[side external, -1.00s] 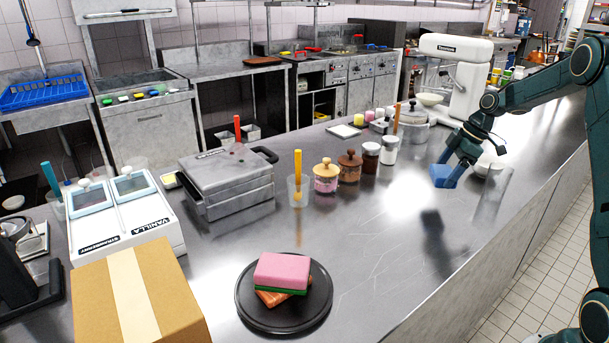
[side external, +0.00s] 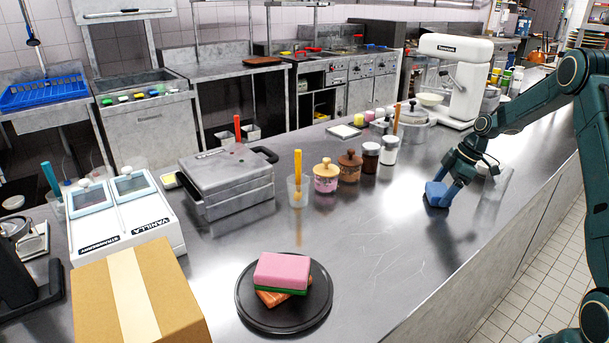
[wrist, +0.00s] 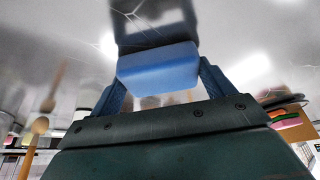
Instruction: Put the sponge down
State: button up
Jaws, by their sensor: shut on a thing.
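My gripper (side external: 437,196) is shut on a blue sponge (wrist: 158,70), which sits between the two fingers in the wrist view. In the side view the blue sponge (side external: 434,188) is partly hidden by the fingers. It is low over the steel counter (side external: 385,235), with a dark reflection below it. I cannot tell whether it touches the counter. A pink and green sponge-like block (side external: 282,272) lies on a brown slab (side external: 270,298) on a round black plate (side external: 290,322) at the front.
A clear container (side external: 495,185) stands just right of my gripper. Jars (side external: 388,151) and a cup with a yellow handle (side external: 298,190) stand to the left. A white mixer (side external: 455,75) is behind. A cardboard box (side external: 95,300) is at front left. The counter between gripper and plate is clear.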

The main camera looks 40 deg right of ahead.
jog(key=shift+f, duration=0.1)
jog(key=o, duration=0.9)
jog(key=v, duration=1.2)
